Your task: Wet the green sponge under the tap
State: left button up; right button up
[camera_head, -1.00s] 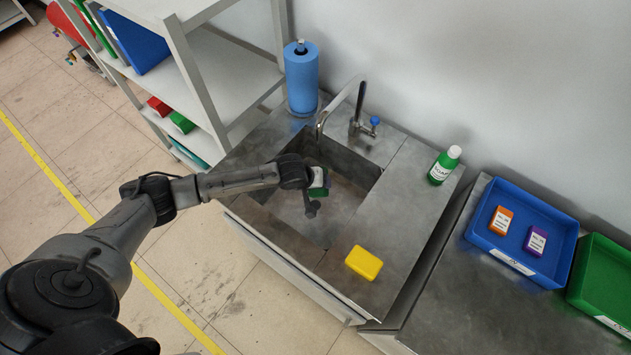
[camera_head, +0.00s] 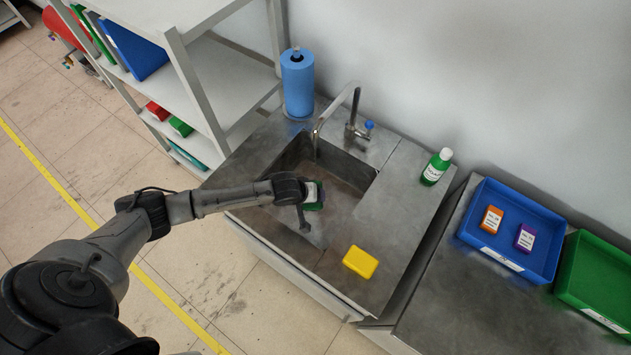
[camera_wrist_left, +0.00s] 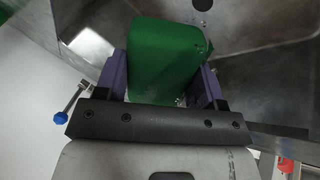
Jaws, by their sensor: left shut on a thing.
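The green sponge (camera_head: 313,197) is held in my left gripper (camera_head: 312,194) over the sink (camera_head: 341,207). In the left wrist view the green sponge (camera_wrist_left: 166,50) sits between the two purple fingers of my left gripper (camera_wrist_left: 163,78), which are shut on it. The tap (camera_head: 318,126) stands at the sink's back edge, with a blue-ended handle (camera_head: 369,125) to its right. The sponge is nearer the front than the spout and apart from it. I cannot make out any water stream. My right gripper is not in view.
A yellow sponge (camera_head: 360,262) lies on the counter right of the sink. A green bottle (camera_head: 437,167) stands at the back right. A blue paper roll (camera_head: 298,84) stands at the back left. A shelf (camera_head: 225,78) rises left of the sink. Blue (camera_head: 538,277) and green (camera_head: 584,306) trays are far right.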

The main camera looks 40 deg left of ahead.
aim_at(310, 209)
pick_arm(q)
jog(key=shift+s+d+r+p, duration=0.1)
jog(key=shift+s+d+p, duration=0.2)
jog(key=shift+s+p, duration=0.3)
jog(key=shift+s+d+r+p, duration=0.1)
jog(key=shift+s+d+p, duration=0.25)
jog(key=shift+s, duration=0.35)
jog(key=shift+s+d+f+p, duration=0.1)
jog(key=shift+s+d+p, duration=0.05)
jog(key=shift+s+p, duration=0.15)
jog(key=shift+s+d+f+p, duration=0.1)
jog(key=shift+s+p, duration=0.1)
jog(key=shift+s, duration=0.15)
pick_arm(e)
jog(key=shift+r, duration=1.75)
pick_arm(q)
jog(key=shift+s+r+p, duration=0.1)
jog(key=shift+r+p, duration=0.15)
jog(key=shift+p, duration=0.15)
jog(key=shift+s+d+r+p, duration=0.35)
jog(key=shift+s+r+p, duration=0.3)
jog(key=shift+p, duration=0.55)
jog(key=shift+s+d+r+p, duration=0.45)
jog(key=shift+s+p, duration=0.35)
jog(key=shift+p, duration=0.35)
jog(key=shift+s+d+r+p, duration=0.25)
jog(key=shift+s+r+p, duration=0.45)
jog(key=shift+p, duration=0.5)
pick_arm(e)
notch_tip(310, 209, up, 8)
